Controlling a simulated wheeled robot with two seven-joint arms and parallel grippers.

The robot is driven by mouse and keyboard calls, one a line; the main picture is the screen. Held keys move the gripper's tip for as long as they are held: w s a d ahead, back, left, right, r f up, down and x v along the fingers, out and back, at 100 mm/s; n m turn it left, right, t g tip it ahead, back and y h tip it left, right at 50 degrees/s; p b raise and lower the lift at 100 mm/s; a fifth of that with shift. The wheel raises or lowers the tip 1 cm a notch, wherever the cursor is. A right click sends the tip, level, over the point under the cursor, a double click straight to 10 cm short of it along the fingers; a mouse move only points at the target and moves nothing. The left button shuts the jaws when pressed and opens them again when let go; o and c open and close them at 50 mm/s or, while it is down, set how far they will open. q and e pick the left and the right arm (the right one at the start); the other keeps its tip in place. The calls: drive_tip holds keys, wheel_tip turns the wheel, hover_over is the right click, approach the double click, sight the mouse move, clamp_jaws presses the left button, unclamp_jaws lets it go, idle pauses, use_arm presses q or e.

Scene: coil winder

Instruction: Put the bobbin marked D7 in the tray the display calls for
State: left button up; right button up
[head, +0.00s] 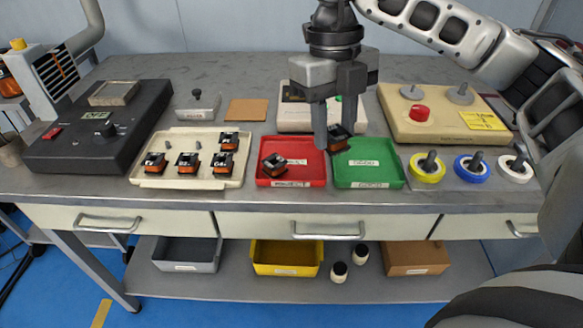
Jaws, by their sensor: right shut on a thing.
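My right gripper (333,122) comes down from above and is shut on a black and orange bobbin (339,139). It holds the bobbin over the green tray's (390,182) back left corner, near the red tray (315,178). The held bobbin's mark is not readable. Another bobbin (273,163) sits tilted in the red tray. Several similar bobbins (188,161) stand in the cream tray (160,183), with small white marks too blurred to read surely. A pale device (295,118), perhaps the display, stands behind, largely covered by my gripper; no reading shows. My left gripper is not in view.
A black control box (75,145) stands left. A beige box (440,130) with a red button stands right, behind yellow, blue and white spools (472,167). A brown pad (247,109) lies at the back. Grey (187,265) and yellow (287,270) bins sit on the lower shelf.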

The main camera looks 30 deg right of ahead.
drive_tip(key=m, duration=0.3)
drive_tip(key=s+d+m+y+b, duration=0.1)
drive_tip(key=m, duration=0.2)
drive_tip(key=r+m, duration=0.1)
drive_tip(key=m, duration=0.2)
drive_tip(key=shift+s+d+r+m+t, duration=0.1)
drive_tip(key=shift+s+d+m+t, duration=0.2)
drive_tip(key=shift+d, duration=0.1)
drive_tip(key=m+b, duration=0.1)
drive_tip(key=m, duration=0.3)
drive_tip(key=m+b, duration=0.1)
drive_tip(key=m, duration=0.1)
hover_over(305, 153)
drive_tip(key=shift+t+y, duration=0.4)
drive_tip(key=f, duration=0.7)
drive_tip(key=shift+s+d+f, duration=0.25)
drive_tip(key=shift+s, duration=0.15)
drive_tip(key=shift+w+f, duration=0.3)
drive_tip(key=shift+f, duration=0.1)
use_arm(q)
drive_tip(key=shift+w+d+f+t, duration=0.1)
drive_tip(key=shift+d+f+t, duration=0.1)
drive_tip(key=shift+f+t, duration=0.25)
use_arm(e)
drive_tip(key=shift+w+f, duration=0.2)
drive_tip(key=shift+f, duration=1.55)
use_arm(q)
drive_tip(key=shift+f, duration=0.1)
use_arm(e)
drive_tip(key=shift+f, duration=0.1)
